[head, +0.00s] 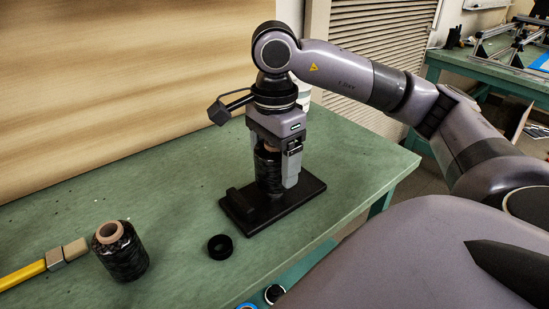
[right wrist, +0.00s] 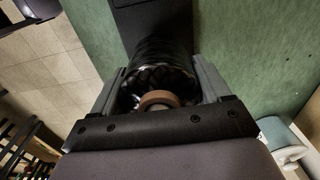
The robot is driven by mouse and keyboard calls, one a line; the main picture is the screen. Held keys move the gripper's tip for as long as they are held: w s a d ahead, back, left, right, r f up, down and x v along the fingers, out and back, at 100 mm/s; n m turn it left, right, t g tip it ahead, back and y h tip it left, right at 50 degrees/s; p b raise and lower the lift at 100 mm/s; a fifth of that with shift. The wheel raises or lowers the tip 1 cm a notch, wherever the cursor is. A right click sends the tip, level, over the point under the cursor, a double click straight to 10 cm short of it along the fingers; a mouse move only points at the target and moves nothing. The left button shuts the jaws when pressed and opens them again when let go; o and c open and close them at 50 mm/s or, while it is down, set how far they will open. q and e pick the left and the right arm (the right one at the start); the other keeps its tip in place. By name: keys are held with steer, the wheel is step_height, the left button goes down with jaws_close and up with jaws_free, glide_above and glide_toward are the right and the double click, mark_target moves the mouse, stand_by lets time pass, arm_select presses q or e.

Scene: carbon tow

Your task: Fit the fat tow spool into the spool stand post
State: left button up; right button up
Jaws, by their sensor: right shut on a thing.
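A black tow spool (head: 268,172) with a tan core stands upright in my right gripper (head: 273,168), which points straight down and is shut on it. In the right wrist view the spool (right wrist: 162,70) sits between both fingers, its core end toward the camera. It is over the dark base plate of the spool stand (head: 292,200); the post is hidden, so I cannot tell how far the spool is down on it. A second black spool (head: 121,257) with a tan core stands on the table at the left. My left gripper is out of view.
A black ring (head: 220,246) lies on the green table (head: 180,200) in front of the stand. A yellow-handled tool (head: 30,272) lies at the lower left. A white container (head: 303,96) stands behind my gripper. The table's right edge is close to the stand.

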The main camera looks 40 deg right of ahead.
steer(key=o, duration=1.2)
steer(key=shift+c, duration=0.2)
step_height(320, 180, up, 6)
steer(key=shift+f+p, duration=0.1)
steer(key=shift+p, duration=0.9)
steer(key=shift+r+p, duration=0.3)
steer(key=shift+r, duration=0.4)
